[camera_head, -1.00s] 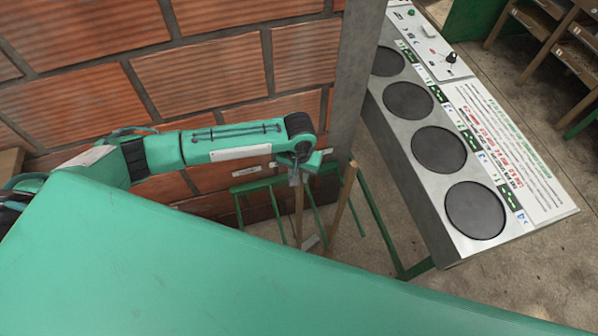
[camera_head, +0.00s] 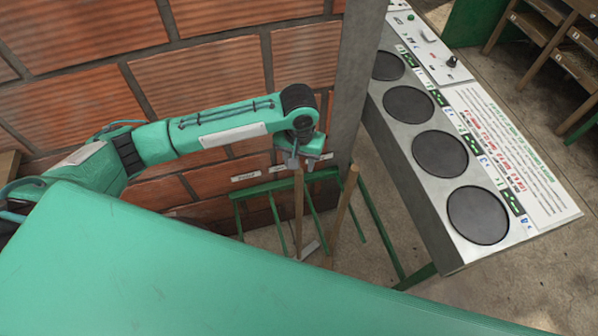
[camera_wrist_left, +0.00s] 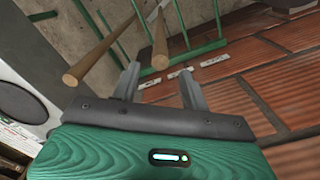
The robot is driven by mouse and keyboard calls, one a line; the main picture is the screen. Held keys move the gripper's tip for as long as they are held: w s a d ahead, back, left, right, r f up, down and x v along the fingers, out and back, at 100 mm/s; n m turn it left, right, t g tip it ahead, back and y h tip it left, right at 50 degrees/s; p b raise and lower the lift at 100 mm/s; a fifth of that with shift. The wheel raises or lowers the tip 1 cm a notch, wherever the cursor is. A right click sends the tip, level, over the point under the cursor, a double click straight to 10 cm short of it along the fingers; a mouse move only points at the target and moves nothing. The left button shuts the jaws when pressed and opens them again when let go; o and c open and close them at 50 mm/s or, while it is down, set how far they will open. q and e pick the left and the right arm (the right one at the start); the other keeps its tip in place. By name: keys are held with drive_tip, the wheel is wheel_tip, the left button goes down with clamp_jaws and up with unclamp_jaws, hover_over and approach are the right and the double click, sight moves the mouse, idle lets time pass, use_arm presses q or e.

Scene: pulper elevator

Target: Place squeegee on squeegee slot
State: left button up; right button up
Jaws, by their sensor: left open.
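Two long wooden handles stand in a green metal rack (camera_head: 262,186) by the brick wall. One handle (camera_head: 299,212) rises under my left gripper (camera_head: 303,163); the other handle (camera_head: 343,212) leans to its right. I cannot tell which is the squeegee's, since the lower ends are mostly hidden. In the left wrist view my left gripper (camera_wrist_left: 158,76) is open. The tip of the nearer handle (camera_wrist_left: 160,42) shows just beyond and between the fingers, apart from them as far as I can see. The other handle (camera_wrist_left: 97,55) is off to the left. My right gripper is not in view.
A grey post (camera_head: 356,90) and a control panel (camera_head: 440,152) with round black discs stand to the right. The brick wall (camera_head: 200,75) is close behind my left arm.

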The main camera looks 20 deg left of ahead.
use_arm(q)
drive_tip(key=shift+r, duration=1.65)
drive_tip(key=shift+f, duration=0.1)
